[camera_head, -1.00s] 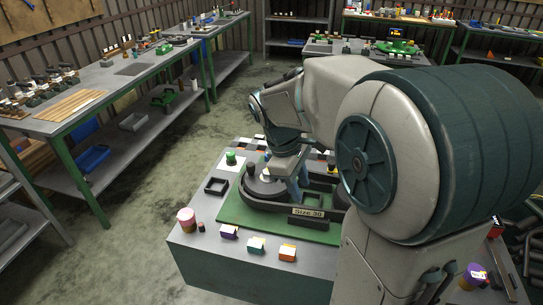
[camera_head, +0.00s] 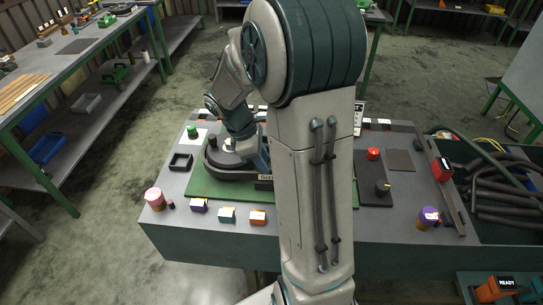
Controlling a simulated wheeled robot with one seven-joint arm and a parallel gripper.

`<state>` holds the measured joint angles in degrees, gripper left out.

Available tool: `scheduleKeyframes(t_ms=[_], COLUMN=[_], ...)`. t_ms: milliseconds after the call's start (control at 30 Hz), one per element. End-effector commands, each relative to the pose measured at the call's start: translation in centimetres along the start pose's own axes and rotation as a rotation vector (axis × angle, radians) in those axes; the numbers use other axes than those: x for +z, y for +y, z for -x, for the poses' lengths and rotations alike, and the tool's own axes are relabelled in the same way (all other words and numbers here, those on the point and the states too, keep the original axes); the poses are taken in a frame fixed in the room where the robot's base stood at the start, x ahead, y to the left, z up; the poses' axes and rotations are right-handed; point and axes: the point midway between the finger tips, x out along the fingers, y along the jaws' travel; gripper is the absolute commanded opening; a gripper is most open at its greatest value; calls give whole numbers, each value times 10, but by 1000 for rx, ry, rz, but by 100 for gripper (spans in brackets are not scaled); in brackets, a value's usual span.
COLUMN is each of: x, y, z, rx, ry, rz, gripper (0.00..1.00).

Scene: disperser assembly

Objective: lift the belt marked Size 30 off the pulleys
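The dark belt (camera_head: 222,175) runs around the left pulley (camera_head: 222,157) on a green baseplate (camera_head: 210,190). Its label (camera_head: 265,178) shows only the start of "SIZE", because my arm hides the rest. The right part of the belt is also hidden behind my arm. My gripper (camera_head: 260,160) reaches down beside the left pulley, close to the belt's near side. Its fingertips are too small and too covered to tell whether they are open or touch the belt.
A small black square tray (camera_head: 181,162) stands left of the baseplate. Several coloured blocks line the table's front edge, including a teal one (camera_head: 227,215). A pink jar (camera_head: 154,198) stands at the front left corner. A red button (camera_head: 373,154) and dark hoses (camera_head: 500,180) are to the right.

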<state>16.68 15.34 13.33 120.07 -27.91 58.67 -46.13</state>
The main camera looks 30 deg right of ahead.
Motion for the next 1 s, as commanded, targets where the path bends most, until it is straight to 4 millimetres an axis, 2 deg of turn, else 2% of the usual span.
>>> scheduleKeyframes(t_ms=[300,567,600,700,733,1000], x=[-2,-2,-2,-2,-2,-3], y=[-1,-1,-1,-1,-1,0], z=[-43,-47,-47,-47,-47,-46], rx=[-5,-2,-2,-2,-2,0], ry=[-2,0,0,0,0,0], rz=[1,-2,-1,-1,-1,-1], gripper=[34,34,31,3,0,0])
